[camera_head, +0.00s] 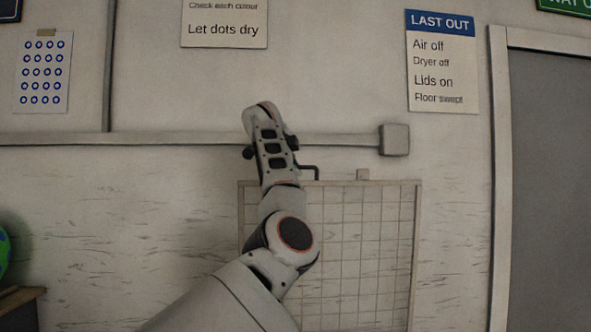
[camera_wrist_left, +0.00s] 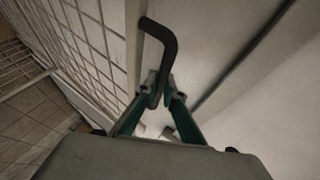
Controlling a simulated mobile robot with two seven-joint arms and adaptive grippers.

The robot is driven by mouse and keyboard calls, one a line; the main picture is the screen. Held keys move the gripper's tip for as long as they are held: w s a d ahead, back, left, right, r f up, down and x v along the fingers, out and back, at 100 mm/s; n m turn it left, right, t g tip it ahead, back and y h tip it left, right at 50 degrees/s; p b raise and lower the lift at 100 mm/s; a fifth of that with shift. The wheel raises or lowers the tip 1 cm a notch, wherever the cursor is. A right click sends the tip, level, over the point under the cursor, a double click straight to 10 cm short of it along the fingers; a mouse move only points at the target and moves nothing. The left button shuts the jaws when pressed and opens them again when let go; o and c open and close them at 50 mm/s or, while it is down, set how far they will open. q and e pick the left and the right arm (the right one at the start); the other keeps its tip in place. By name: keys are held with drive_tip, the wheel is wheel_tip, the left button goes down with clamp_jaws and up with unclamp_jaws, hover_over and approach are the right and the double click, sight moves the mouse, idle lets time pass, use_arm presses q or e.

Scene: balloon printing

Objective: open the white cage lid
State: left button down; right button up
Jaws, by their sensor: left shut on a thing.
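The white cage lid (camera_head: 365,245) is a pale wire-grid panel in a light frame. In the head view it looks raised and upright in front of the wall, its left part hidden by my left arm. Its bent black handle (camera_head: 312,168) sticks up at the top edge, just right of my wrist. In the left wrist view, my left gripper (camera_wrist_left: 158,90) is shut on the black handle (camera_wrist_left: 160,40), with the grid to the left. The fingertips are hidden in the head view. My right gripper is not in view.
A wall rail with a square end block (camera_head: 395,140) runs behind and above the lid. A grey door (camera_head: 548,180) stands at right. A green-and-blue ball (camera_head: 3,250) shows at the left edge. The wall between ball and lid is clear.

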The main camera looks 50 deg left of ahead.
use_arm(q)
drive_tip(key=c, duration=2.1)
unclamp_jaws()
drive_tip(key=shift+c, duration=0.2)
drive_tip(key=v, duration=1.2)
